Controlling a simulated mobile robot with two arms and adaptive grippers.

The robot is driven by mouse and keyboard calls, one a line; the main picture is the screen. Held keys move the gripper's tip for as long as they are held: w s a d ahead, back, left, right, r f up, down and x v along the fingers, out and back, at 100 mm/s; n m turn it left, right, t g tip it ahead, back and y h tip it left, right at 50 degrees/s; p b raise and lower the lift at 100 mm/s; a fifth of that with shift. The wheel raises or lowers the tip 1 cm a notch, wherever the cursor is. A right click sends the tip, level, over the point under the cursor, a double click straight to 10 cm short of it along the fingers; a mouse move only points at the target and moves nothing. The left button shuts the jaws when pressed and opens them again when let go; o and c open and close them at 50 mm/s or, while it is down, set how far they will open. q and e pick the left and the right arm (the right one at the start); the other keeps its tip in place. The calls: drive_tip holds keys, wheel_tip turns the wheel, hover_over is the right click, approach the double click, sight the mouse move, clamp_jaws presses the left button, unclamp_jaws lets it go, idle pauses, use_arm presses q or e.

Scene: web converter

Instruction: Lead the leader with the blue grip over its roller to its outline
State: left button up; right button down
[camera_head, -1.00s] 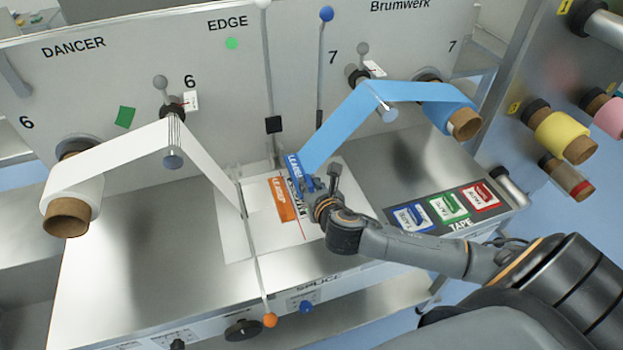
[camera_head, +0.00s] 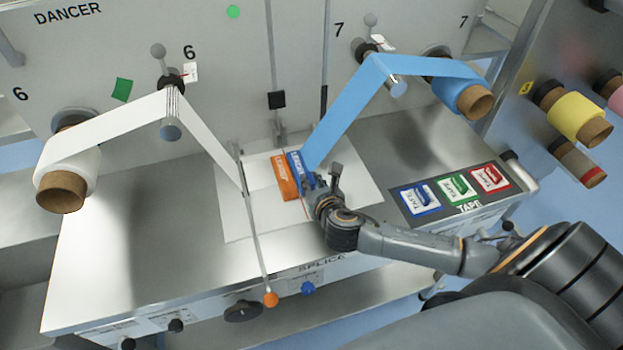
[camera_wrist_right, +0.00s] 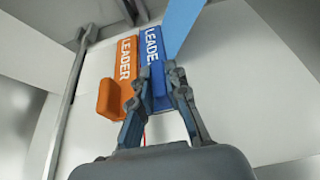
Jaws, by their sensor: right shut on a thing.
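The blue grip (camera_head: 296,163), marked LEADER, is at the end of a blue web (camera_head: 345,110) that runs from the blue roll (camera_head: 455,92) over the roller (camera_head: 397,87) at station 7. My right gripper (camera_head: 318,183) is shut on the blue grip; its fingers (camera_wrist_right: 155,105) close around the handle in the right wrist view. The blue grip (camera_wrist_right: 152,52) lies close beside and parallel to an orange LEADER grip (camera_wrist_right: 124,62), at the white splice sheet (camera_head: 345,190). Whether it touches the sheet is unclear. I cannot see its outline, and my left gripper is not in view.
A thin bar with an orange knob (camera_head: 270,299) crosses the sheet left of the grips. A white web (camera_head: 110,128) runs over the station 6 roller (camera_head: 171,131). Tape pads (camera_head: 455,188) lie at the right. The steel table (camera_head: 140,225) is clear at left.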

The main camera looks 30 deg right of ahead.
drive_tip(key=shift+f, duration=0.3)
idle(1.3)
drive_tip(key=c, duration=1.3)
unclamp_jaws()
drive_tip(key=shift+o, duration=0.2)
drive_tip(key=v, duration=1.2)
drive_tip(key=shift+s, duration=0.1)
drive_tip(key=shift+a, duration=0.1)
